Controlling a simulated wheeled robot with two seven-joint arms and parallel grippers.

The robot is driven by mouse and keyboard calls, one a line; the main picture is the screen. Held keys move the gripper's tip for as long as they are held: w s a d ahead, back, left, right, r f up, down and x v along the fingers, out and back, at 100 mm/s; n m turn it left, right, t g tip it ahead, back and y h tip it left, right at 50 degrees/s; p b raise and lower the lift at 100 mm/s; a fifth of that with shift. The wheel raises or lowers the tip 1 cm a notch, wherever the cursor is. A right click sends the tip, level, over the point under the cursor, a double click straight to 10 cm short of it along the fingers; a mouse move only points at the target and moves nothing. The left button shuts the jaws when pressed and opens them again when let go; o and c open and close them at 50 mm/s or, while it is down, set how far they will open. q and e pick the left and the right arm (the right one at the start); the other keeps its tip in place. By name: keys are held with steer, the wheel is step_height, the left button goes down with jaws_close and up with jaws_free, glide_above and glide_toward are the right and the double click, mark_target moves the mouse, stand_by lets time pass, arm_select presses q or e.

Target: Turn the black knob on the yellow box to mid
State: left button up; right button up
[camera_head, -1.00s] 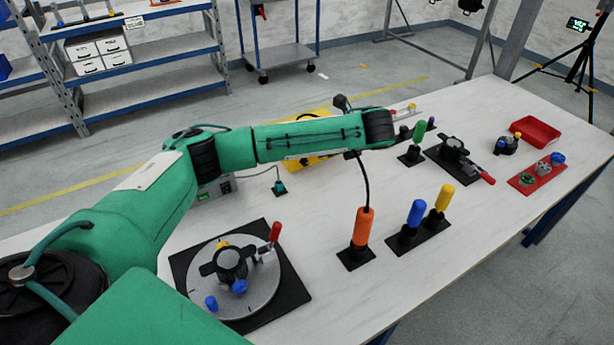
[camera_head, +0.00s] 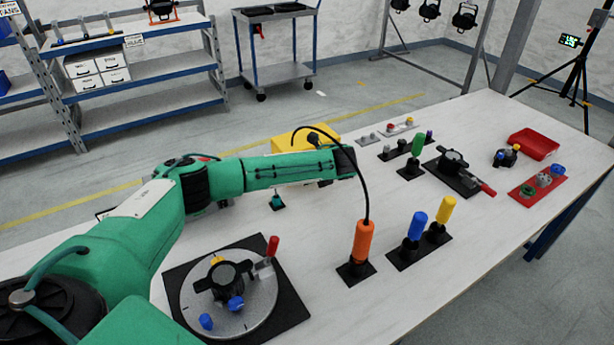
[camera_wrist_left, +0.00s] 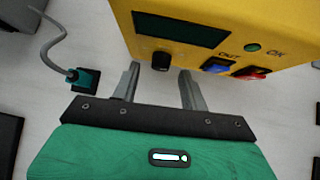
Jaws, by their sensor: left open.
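The yellow box (camera_head: 312,136) stands at the table's back edge, partly hidden behind my left arm in the head view. In the left wrist view the yellow box (camera_wrist_left: 215,25) fills the top, with a dark display, a green button, a blue switch and a red switch. The black knob (camera_wrist_left: 161,61) sits low on its front, under the display. My left gripper (camera_wrist_left: 159,72) is open, its two fingers pointing at the box with the knob between and just beyond their tips. I cannot tell whether the fingers touch the knob. The right gripper is not in view.
A teal plug on a black base (camera_wrist_left: 83,80) with a grey cable stands left of the gripper. An orange-handled tool (camera_head: 362,241) with a black cord, a round fixture (camera_head: 230,290), and blue (camera_head: 416,226) and yellow (camera_head: 443,210) handles stand nearer on the table.

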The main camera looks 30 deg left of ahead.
arm_select(q)
steer(key=shift+w+a+f, duration=0.2)
steer(key=shift+a+f, duration=0.25)
steer(key=shift+f, duration=0.05)
jaws_close()
